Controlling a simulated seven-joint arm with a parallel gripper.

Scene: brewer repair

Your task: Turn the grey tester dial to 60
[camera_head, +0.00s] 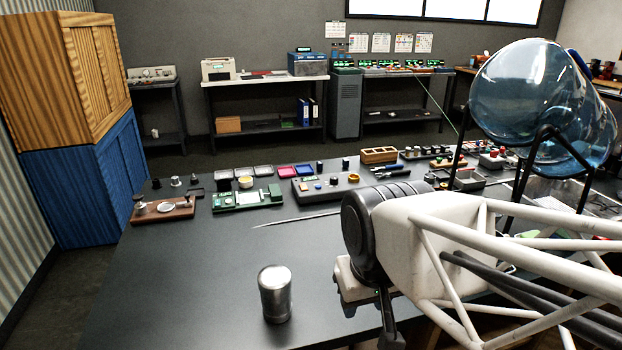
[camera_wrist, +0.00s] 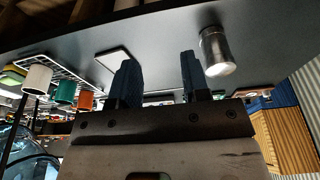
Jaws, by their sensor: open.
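A grey box-shaped tester (camera_head: 322,188) stands near the far edge of the dark table. Small coloured buttons, a dark round knob (camera_head: 333,182) and a yellow ring show on or beside it. I cannot read any scale or tell where a dial points. My gripper shows in the wrist view as two blue fingers (camera_wrist: 159,78), apart with nothing between them. In the head view my arm's end hangs over the near right part of the table, closer than the tester and apart from it. The fingers are mostly hidden there.
A metal cylinder (camera_head: 275,293) stands on the near table; it also shows in the wrist view (camera_wrist: 215,50). A green board (camera_head: 246,198) and a brown wooden base (camera_head: 163,210) lie left of the tester. The wrist view shows a white cup (camera_wrist: 37,79). The left front table is clear.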

